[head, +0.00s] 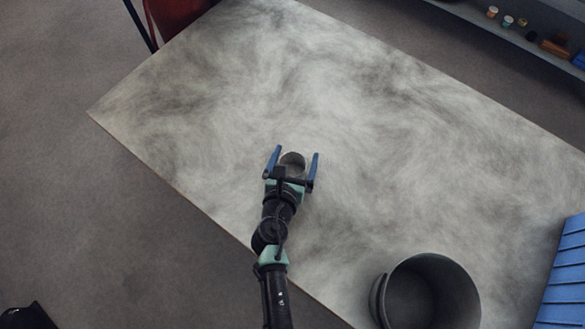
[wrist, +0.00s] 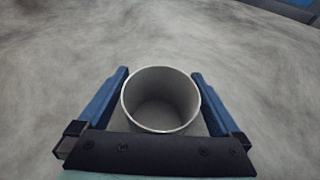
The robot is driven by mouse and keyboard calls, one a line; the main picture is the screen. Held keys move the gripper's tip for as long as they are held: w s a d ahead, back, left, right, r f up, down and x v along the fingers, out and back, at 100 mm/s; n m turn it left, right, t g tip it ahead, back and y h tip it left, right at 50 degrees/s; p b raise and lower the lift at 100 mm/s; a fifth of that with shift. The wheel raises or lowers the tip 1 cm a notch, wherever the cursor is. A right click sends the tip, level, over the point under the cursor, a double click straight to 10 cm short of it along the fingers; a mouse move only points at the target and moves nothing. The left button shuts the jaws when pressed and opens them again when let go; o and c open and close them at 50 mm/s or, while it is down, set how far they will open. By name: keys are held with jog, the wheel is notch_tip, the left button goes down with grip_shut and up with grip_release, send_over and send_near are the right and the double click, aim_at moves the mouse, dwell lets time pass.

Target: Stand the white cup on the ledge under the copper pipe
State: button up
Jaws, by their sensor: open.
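The white cup (head: 292,159) looks pale grey here and stands on the mottled grey table. My gripper (head: 296,154) is open, with one blue finger on each side of the cup. In the wrist view the cup (wrist: 161,99) is upright, empty and between the fingers (wrist: 161,85), with a narrow gap showing on each side. The copper pipe is in neither view, and I cannot identify the ledge under it.
A large grey bucket-like container (head: 428,292) stands at the table's near right. A blue ribbed object (head: 565,275) is at the right edge. A shelf (head: 480,18) with small items is beyond the table at top right. The table's middle (head: 380,130) is clear.

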jog(key=shift+r, duration=0.1)
jog(key=c, duration=1.5)
